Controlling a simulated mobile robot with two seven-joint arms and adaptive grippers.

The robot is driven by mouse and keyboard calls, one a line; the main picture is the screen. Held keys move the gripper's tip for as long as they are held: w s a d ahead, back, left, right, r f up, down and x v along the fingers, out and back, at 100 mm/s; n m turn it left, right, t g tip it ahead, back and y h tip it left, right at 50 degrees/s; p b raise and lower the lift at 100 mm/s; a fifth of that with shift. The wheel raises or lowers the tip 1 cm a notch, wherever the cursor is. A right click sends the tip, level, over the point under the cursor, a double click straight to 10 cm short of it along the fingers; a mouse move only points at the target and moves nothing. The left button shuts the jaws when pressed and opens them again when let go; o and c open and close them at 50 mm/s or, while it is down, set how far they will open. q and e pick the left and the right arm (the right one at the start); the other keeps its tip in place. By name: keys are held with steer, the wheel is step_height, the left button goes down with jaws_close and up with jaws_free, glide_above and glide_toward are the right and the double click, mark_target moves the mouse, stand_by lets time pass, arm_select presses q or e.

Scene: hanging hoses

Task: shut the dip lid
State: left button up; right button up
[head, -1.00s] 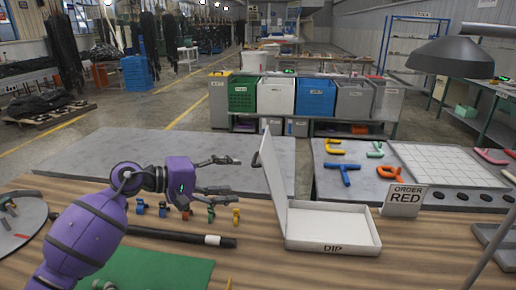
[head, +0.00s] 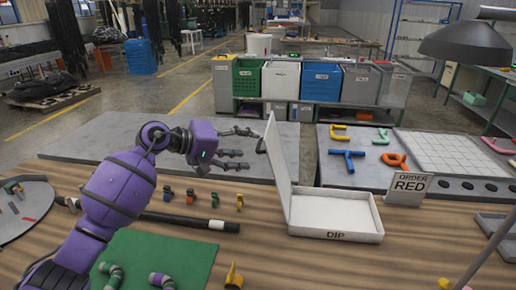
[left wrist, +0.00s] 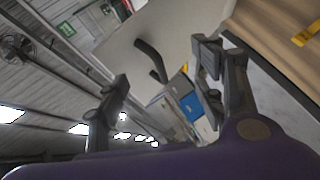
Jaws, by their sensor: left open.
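The white DIP tray (head: 336,212) stands on the wooden bench. Its white lid (head: 280,165) stands nearly upright on the tray's left side, so the tray is open and looks empty. A small dark handle (head: 261,146) sticks out from the lid's left face. My left gripper (head: 250,149) is open and empty, just left of the lid near the handle. In the left wrist view the pale lid (left wrist: 175,32) and its dark bent handle (left wrist: 151,62) show between the spread fingers of my left gripper (left wrist: 160,66). My right gripper is out of view.
An ORDER RED sign (head: 407,188) stands right of the tray. A lamp (head: 466,43) hangs at the upper right.

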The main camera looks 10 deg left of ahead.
mark_target(258, 146)
arm_select(q)
steer(key=b+x, duration=0.2)
steer(key=x, duration=0.3)
steer(key=shift+a, duration=0.1)
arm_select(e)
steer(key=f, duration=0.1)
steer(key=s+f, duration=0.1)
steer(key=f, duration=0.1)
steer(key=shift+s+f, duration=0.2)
arm_select(q)
steer(key=shift+c, duration=0.5)
jaws_close()
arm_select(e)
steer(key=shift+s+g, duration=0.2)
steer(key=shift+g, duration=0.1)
